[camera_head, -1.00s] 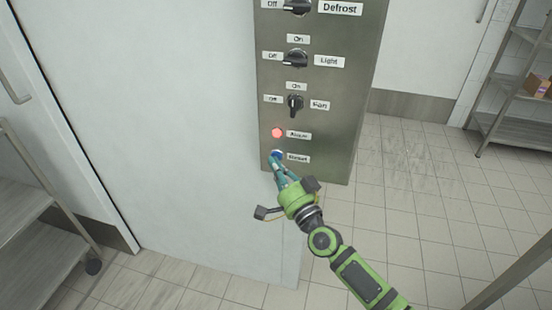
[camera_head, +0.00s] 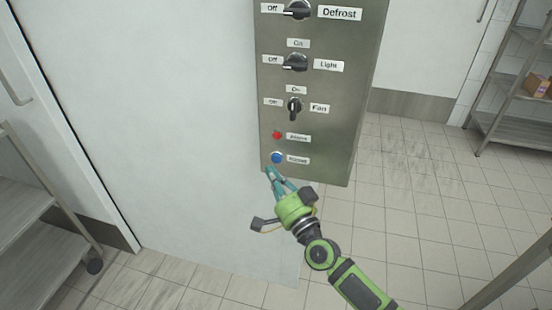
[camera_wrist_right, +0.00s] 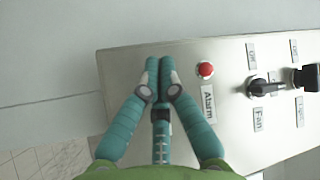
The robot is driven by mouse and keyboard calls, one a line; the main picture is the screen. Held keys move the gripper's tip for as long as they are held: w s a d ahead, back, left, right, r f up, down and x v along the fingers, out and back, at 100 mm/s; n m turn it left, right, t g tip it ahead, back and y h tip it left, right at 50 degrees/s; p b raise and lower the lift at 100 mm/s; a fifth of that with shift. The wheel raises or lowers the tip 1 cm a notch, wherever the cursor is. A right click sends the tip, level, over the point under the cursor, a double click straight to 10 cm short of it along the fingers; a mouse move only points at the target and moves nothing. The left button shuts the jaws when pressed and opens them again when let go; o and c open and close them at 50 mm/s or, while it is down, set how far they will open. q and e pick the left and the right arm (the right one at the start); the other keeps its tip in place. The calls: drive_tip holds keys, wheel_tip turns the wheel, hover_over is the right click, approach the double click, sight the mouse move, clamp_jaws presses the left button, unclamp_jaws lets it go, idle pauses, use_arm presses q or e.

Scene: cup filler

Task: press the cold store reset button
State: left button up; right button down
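The blue round reset button (camera_head: 277,157) is at the bottom of the grey control panel (camera_head: 325,140), with a white label (camera_head: 298,160) to its right. My right gripper (camera_head: 269,169) is just below and in front of the button, its teal fingertips near it; the button shows clear of them. In the right wrist view the fingers (camera_wrist_right: 160,62) are together, with nothing between them, and the button is hidden behind them. The red alarm lamp (camera_head: 277,135) above the button is dark red and looks unlit; it also shows in the wrist view (camera_wrist_right: 205,69). My left gripper is not in view.
Above the lamp are the fan knob (camera_head: 294,108), light knob (camera_head: 295,63) and defrost knob (camera_head: 298,10). A pale wall (camera_head: 170,140) lies left of the panel. Metal shelves (camera_head: 30,220) stand at left and right. The tiled floor right of the panel is mostly clear.

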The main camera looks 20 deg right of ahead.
drive_tip(key=s+a, duration=0.1)
drive_tip(key=s+p, duration=0.1)
drive_tip(key=s+a, duration=0.1)
drive_tip(key=s, duration=0.1)
drive_tip(key=shift+a, duration=0.3)
idle(0.6)
drive_tip(key=s+d+f+n+g, duration=0.1)
drive_tip(key=s+f+n+g, duration=0.2)
drive_tip(key=f, duration=0.9)
drive_tip(key=s+d+f+n+g+h, duration=0.15)
drive_tip(key=s+f+g, duration=0.35)
drive_tip(key=f, duration=0.7)
drive_tip(key=s+d+f+n+g, duration=0.1)
drive_tip(key=s+f+n+g, duration=0.3)
drive_tip(key=f, duration=0.8)
drive_tip(key=s+d+f+n+g, duration=0.1)
drive_tip(key=s+f, duration=0.4)
drive_tip(key=s, duration=0.6)
drive_tip(key=s+d+f+n+g+h, duration=0.1)
drive_tip(key=s+f+g, duration=0.2)
drive_tip(key=s+f, duration=0.3)
drive_tip(key=s+d+f+n+g+h, duration=0.1)
drive_tip(key=s+f+g, duration=0.2)
drive_tip(key=s, duration=1.2)
wheel_tip(320, 180, down, 3)
drive_tip(key=shift+s+d+r, duration=0.2)
drive_tip(key=shift+s+d, duration=0.15)
drive_tip(key=shift+s, duration=0.05)
drive_tip(key=shift+n, duration=0.25)
